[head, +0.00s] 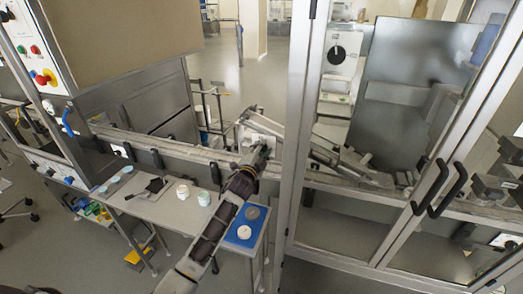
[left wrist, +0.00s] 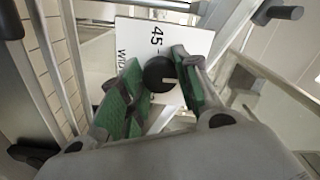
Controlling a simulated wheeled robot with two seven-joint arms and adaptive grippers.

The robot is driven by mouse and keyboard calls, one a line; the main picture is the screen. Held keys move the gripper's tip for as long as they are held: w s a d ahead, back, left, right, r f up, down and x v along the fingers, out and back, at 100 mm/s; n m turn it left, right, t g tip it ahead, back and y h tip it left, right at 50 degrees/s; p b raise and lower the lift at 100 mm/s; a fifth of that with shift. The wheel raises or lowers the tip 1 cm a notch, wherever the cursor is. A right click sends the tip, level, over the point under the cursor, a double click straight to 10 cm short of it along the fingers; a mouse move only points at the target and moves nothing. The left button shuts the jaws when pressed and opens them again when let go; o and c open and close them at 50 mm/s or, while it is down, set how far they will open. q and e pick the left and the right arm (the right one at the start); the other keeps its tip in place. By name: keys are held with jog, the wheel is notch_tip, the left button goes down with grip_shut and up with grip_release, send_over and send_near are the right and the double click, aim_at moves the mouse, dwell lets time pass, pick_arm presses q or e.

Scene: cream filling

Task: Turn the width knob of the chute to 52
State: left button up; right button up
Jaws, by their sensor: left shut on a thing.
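The width knob (left wrist: 160,74) is a round black knob with a pale pointer line, set on a white plate (left wrist: 139,42). The plate shows the number 45 and part of a word starting "WI" in the left wrist view. My left gripper (left wrist: 163,84) has its green-padded fingers on both sides of the knob and is shut on it. In the head view my left gripper (head: 262,153) reaches the chute at the middle, beside the metal frame post, and largely hides the knob. My right gripper is not in view.
A grey side table (head: 150,208) with white jars (head: 183,191) and a blue tray (head: 232,242) stands below my left arm. A conveyor rail (head: 190,155) runs behind it. A metal-framed glass enclosure (head: 297,120) with black door handles stands close on the right.

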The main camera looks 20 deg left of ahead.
pick_arm(q)
jog(key=shift+f+n, duration=0.1)
jog(key=shift+n, duration=1.3)
jog(key=o, duration=1)
jog(key=shift+o, duration=0.2)
jog(key=shift+s, duration=0.1)
jog(key=s, duration=1.1)
jog(key=shift+s+a, duration=0.2)
jog(key=shift+s, duration=0.2)
